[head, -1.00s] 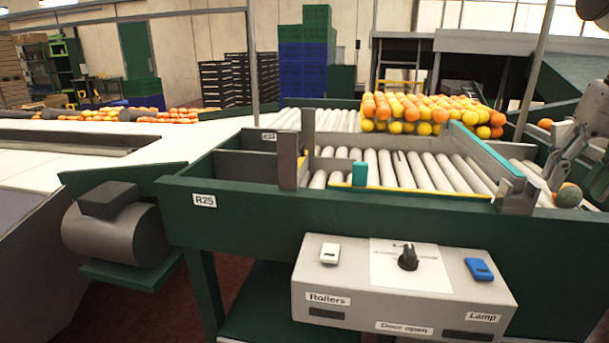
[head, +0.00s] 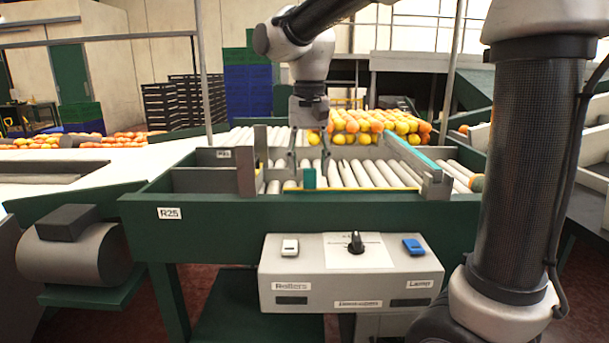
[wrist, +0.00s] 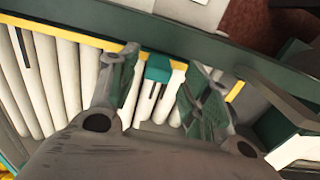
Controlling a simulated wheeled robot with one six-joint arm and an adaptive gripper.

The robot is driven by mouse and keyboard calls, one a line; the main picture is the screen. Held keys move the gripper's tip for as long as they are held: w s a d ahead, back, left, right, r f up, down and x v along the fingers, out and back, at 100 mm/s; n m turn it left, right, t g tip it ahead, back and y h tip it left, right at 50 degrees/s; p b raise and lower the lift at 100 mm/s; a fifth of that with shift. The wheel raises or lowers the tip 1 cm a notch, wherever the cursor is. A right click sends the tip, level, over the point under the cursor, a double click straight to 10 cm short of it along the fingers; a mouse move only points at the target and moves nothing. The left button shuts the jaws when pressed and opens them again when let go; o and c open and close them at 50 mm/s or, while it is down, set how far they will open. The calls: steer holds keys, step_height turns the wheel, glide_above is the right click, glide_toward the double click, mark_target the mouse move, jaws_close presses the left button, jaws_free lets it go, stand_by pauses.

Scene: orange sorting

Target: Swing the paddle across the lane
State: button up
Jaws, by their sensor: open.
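The paddle appears to be the long, low yellow-edged bar (head: 365,189) along the near side of the roller lane (head: 350,173). An upright teal block (head: 309,179), which looks like its grip, stands near its left end. In the wrist view the teal block (wrist: 158,68) shows between and just beyond the two fingers. My gripper (head: 308,168) is open and empty, pointing down over the rollers, with a finger on each side of the block. The wrist view shows the open gripper (wrist: 160,85) too; contact with the block cannot be told.
Grey posts stand left (head: 245,165) and right (head: 436,184) of the lane. A teal-topped side board (head: 410,152) borders its right. Oranges and yellow fruit (head: 375,127) are heaped at the back. A control box (head: 350,275) with switches and a knob hangs in front.

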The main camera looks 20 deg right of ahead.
mark_target(310, 172)
steer(key=shift+d+f, duration=0.1)
steer(key=shift+f, duration=1.35)
jaws_close()
steer(key=shift+w+d+m, duration=0.15)
steer(key=shift+w+m, duration=0.15)
steer(key=shift+w, duration=0.2)
steer(key=w+d+m, duration=0.2)
steer(key=w, duration=0.1)
steer(key=w+d+m, duration=0.2)
steer(key=w+d, duration=0.1)
steer(key=w, duration=0.1)
steer(key=w+d+m, duration=0.2)
steer(key=w+d, duration=0.1)
steer(key=w, duration=0.1)
steer(key=shift+d+m, duration=0.2)
steer(key=shift+m, duration=0.1)
steer(key=shift+w+d+m, duration=0.5)
steer(key=shift+w+d, duration=0.1)
steer(key=shift+d, duration=0.35)
